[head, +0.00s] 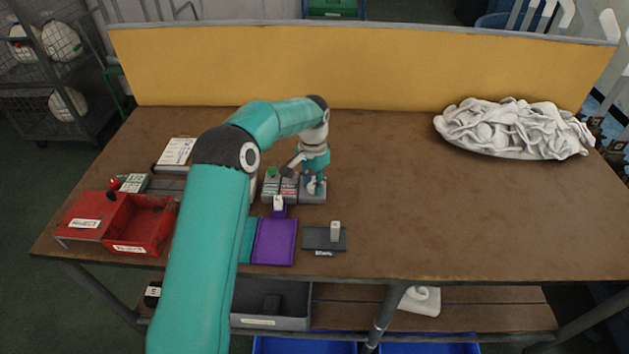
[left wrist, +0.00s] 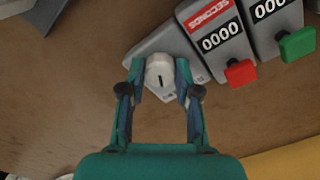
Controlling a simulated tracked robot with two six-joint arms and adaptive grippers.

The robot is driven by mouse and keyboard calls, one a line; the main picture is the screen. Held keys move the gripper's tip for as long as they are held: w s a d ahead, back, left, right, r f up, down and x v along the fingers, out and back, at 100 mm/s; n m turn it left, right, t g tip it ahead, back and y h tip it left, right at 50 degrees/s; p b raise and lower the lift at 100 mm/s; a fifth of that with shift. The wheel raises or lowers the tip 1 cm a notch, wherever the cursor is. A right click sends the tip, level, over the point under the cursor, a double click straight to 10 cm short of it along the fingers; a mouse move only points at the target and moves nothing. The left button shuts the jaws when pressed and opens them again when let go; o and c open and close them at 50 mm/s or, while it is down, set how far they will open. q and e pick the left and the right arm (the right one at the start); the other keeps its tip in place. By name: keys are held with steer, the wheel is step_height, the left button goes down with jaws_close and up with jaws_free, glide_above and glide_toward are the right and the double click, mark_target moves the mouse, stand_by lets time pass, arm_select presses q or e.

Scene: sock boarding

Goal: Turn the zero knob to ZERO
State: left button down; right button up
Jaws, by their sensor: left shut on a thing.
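The zero knob (left wrist: 160,68) is a round white knob with a short dark pointer line. It sits on a small grey wedge-shaped box (left wrist: 190,42), which in the head view is the right one of a row of grey units (head: 312,197). My left gripper (left wrist: 160,77) is around the knob, one finger on each side, shut on it. In the head view my left gripper (head: 314,184) points down at this box. In the left wrist view the pointer line runs roughly up and down. The ZERO mark is not readable, and the fingers cover part of the box's face. My right gripper is not in view.
Beside the knob box stand a counter with a red label and red button (left wrist: 240,73) and one with a green button (left wrist: 298,44). A red bin (head: 140,225), a purple pad (head: 274,242) and a dark plate (head: 324,239) lie nearby. White socks (head: 512,128) are heaped at right.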

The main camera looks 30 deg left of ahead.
mark_target(313, 184)
arm_select(q)
steer(key=shift+w+r+m, duration=0.1)
steer(key=shift+m, duration=0.75)
steer(key=shift+w+r+m, duration=0.1)
steer(key=shift+m, duration=0.75)
steer(key=c, duration=0.9)
jaws_free()
steer(key=shift+c, duration=0.2)
steer(key=shift+o, duration=0.7)
steer(key=shift+f, duration=0.15)
step_height(313, 184, up, 12)
steer(key=shift+f, duration=0.1)
